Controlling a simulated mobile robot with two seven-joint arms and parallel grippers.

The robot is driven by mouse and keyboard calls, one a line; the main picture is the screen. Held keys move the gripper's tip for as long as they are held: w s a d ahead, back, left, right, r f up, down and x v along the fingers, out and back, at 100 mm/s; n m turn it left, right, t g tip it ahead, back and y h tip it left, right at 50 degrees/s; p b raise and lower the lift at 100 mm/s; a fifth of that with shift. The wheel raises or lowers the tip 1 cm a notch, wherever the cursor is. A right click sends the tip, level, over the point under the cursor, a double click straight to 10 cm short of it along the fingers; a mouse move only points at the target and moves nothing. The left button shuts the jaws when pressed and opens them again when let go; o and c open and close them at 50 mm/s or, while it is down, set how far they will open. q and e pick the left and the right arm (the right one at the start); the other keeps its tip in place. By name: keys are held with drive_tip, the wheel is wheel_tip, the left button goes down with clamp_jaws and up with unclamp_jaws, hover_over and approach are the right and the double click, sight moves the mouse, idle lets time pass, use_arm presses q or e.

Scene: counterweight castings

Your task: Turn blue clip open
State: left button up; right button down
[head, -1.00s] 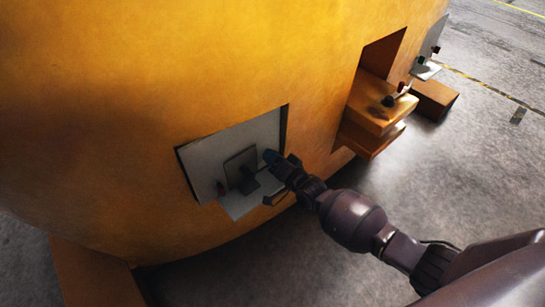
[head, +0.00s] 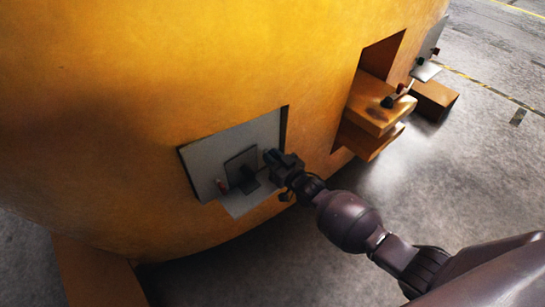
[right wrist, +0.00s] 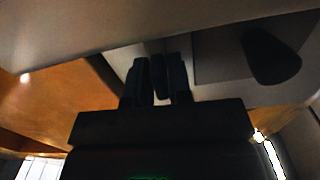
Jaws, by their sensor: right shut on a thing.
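My right gripper (head: 276,161) is at the right side of a recessed grey panel in the yellow casting. It is shut on the blue clip, which its fingers mostly hide in the head view. In the right wrist view, the right gripper (right wrist: 159,80) has its two dark fingers close on either side of a narrow dark piece, the blue clip (right wrist: 158,72). Its blue colour barely shows in the shade, and its exact angle cannot be told. My left gripper is not in view.
The panel (head: 210,152) holds a dark square plate with a black handle (head: 249,179) and a small red clip (head: 222,186) at left. A grey ledge (head: 243,204) juts out below. An orange shelf (head: 378,112) with knobs stands out to the right.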

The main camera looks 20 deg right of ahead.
drive_tip(key=shift+n, duration=0.5)
drive_tip(key=c, duration=1.2)
unclamp_jaws()
drive_tip(key=shift+o, duration=0.2)
drive_tip(key=shift+s, duration=0.1)
drive_tip(key=shift+s+d, duration=0.15)
drive_tip(key=shift+s, duration=0.05)
drive_tip(key=p+v, duration=0.2)
drive_tip(key=v, duration=0.8)
drive_tip(key=shift+s, duration=0.15)
